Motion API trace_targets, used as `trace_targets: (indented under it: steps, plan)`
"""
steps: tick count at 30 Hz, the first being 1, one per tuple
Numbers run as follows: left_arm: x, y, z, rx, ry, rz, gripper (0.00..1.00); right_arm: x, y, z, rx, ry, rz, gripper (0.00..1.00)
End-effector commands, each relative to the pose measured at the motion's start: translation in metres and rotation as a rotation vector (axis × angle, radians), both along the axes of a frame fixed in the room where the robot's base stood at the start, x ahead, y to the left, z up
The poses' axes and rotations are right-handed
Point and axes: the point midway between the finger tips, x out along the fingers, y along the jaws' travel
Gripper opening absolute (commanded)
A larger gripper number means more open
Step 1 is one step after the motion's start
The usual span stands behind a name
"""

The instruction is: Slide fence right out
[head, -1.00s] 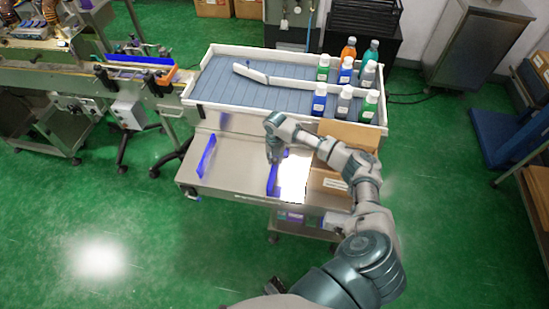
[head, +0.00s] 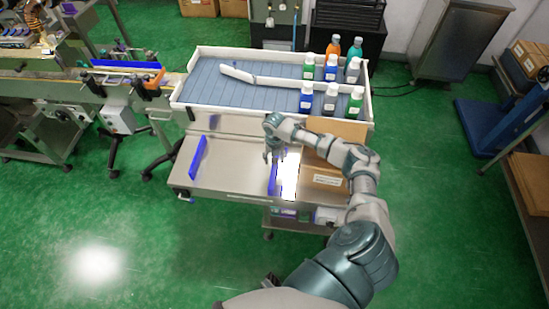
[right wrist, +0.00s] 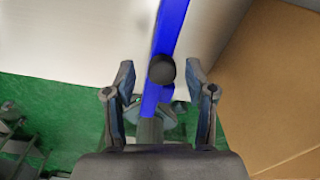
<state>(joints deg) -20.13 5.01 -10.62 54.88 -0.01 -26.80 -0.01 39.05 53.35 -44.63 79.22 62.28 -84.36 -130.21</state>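The right fence (head: 273,177) is an upright blue plate on the metal table (head: 230,178), beside a bright white patch. In the right wrist view the blue fence (right wrist: 168,35) runs up the middle, with a round black knob (right wrist: 161,69) in front of it. My right gripper (head: 271,157) is over the fence, partly hiding its far end. In the wrist view its two fingers (right wrist: 161,95) are spread on either side of the knob, with gaps showing on both sides. A second blue fence (head: 197,158) stands at the table's left. My left gripper is out of view.
A cardboard box (head: 322,178) stands close to the right of the fence. Behind is a white-walled tray (head: 235,102) with several capped bottles at its right. The table between the two fences is clear. A conveyor (head: 110,90) lies at left.

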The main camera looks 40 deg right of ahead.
Motion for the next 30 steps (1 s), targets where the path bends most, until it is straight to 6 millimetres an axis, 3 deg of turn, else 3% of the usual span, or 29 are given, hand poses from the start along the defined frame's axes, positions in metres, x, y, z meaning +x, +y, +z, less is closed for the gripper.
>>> trace_targets:
  steps: [8,21,30]
  plan:
    - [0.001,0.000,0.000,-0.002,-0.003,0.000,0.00,0.001,-0.001,0.014,-0.001,-0.003,0.000,0.55]
    - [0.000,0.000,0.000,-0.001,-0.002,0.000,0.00,0.002,-0.001,0.103,0.000,-0.001,0.000,0.55]
    - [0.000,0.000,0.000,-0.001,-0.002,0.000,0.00,0.001,-0.001,0.119,0.001,0.002,0.000,0.55]
